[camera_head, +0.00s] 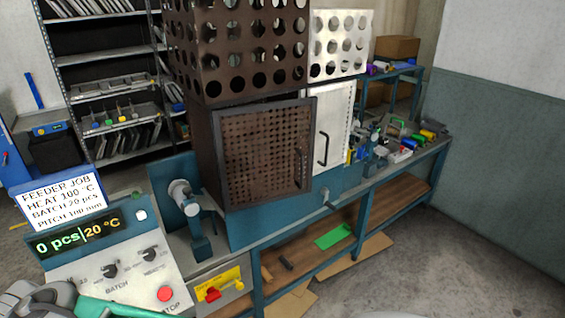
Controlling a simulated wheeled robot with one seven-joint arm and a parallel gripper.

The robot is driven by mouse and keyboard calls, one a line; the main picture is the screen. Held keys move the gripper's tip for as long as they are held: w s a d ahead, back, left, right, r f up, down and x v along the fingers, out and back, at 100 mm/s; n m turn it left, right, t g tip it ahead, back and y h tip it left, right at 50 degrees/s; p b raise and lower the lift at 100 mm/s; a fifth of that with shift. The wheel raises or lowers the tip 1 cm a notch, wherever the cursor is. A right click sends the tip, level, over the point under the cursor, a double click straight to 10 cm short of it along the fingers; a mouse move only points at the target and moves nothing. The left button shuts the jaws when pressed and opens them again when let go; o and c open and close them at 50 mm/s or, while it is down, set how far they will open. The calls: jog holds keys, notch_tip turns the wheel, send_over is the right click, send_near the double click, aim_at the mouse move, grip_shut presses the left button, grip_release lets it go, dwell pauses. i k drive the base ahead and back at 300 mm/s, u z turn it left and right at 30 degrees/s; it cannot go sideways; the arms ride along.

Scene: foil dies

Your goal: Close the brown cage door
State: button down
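The brown cage door (262,150) is a dark-framed panel with a fine perforated grid, in the middle of the head view. A dark upright handle (299,168) is near its right edge. The door fronts a brown cage box (201,150) on the blue bench. Its right edge overlaps the left side of the white cabinet door; I cannot tell for sure how far it stands ajar. My gripper's fingers are not in view. Grey rounded parts at the lower left corner may belong to my arm.
A white cabinet door (333,125) with a black handle is to the right. A brown holed box (250,45) and a white holed box (340,45) sit above. The feeder panel (110,250) and a grey-blue vise-like device (190,205) stand at left. Floor at right is clear.

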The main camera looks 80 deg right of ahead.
aim_at(313, 101)
jog(key=k, duration=0.85)
jog(key=z, duration=1)
jog(key=i, duration=0.5)
